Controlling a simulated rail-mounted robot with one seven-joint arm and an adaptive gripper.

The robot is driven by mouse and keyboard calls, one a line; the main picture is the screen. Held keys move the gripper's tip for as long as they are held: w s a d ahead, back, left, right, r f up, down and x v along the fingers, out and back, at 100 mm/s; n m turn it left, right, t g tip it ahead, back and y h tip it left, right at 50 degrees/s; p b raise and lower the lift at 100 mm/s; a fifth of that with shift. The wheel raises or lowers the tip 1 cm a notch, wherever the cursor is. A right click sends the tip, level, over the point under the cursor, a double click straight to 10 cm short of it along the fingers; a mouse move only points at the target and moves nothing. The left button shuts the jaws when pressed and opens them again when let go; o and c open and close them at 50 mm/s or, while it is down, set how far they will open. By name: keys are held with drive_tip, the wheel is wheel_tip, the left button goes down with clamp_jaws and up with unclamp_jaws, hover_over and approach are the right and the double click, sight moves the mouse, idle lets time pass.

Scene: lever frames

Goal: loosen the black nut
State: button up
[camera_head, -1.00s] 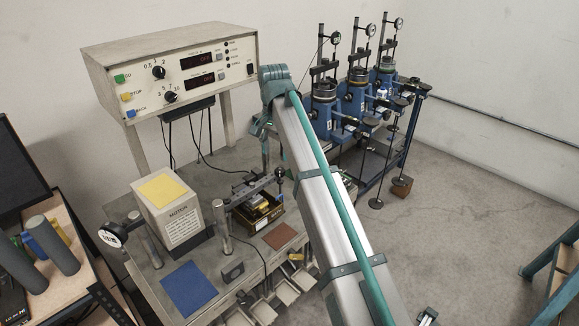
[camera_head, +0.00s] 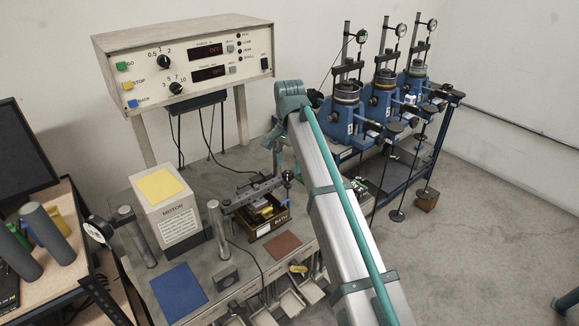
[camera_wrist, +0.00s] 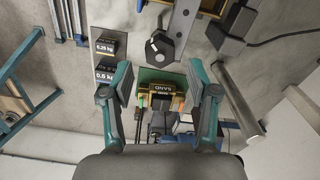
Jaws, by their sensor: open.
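In the wrist view, my gripper (camera_wrist: 158,88) is open, with its two teal fingers wide apart and nothing held between them. A dark, six-sided piece (camera_wrist: 160,50) lies beyond the fingertips, near the top middle, beside a grey bar; it looks like the black nut, but I cannot be sure. No finger touches it. In the head view, my gripper is not clearly visible, and I cannot pick out the black nut there.
Head view: a bench holds a MOTOR box (camera_head: 166,205) and a BATH assembly (camera_head: 262,212). Blue lever frames (camera_head: 382,103) stand behind my arm.

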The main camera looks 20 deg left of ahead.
sight(289, 172)
drive_tip(key=shift+f+p, duration=0.3)
drive_tip(key=shift+f, duration=1.25)
clamp_jaws()
